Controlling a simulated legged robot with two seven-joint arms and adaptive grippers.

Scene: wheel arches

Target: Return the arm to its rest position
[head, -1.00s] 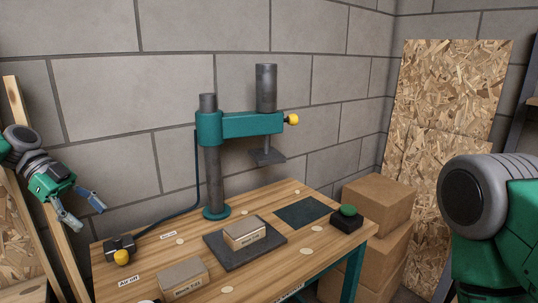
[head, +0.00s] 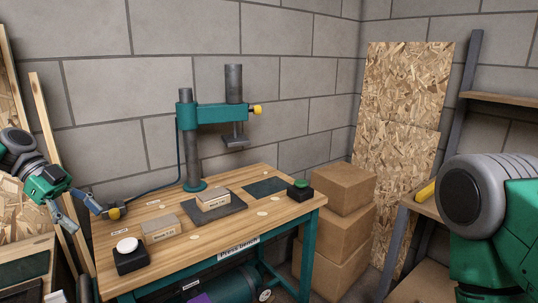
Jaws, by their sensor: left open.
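My left gripper (head: 82,217) is at the left, with its two fingers spread and nothing between them. In the picture it lies just left of the bench's back-left corner, and its fingertip is near a yellow-knobbed control (head: 114,213). Depth between them is hard to tell. My left arm is green and grey and comes in from the left edge. A green and grey part of my own body fills the right edge. My right gripper is not in view.
A wooden press bench (head: 235,231) holds a green press (head: 215,117), a block (head: 212,197) on a dark plate, another block (head: 160,228), a white-button box (head: 130,256) and a green-button box (head: 300,190). Cardboard boxes (head: 345,188) stand right of it; shelving (head: 425,208) is farther right.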

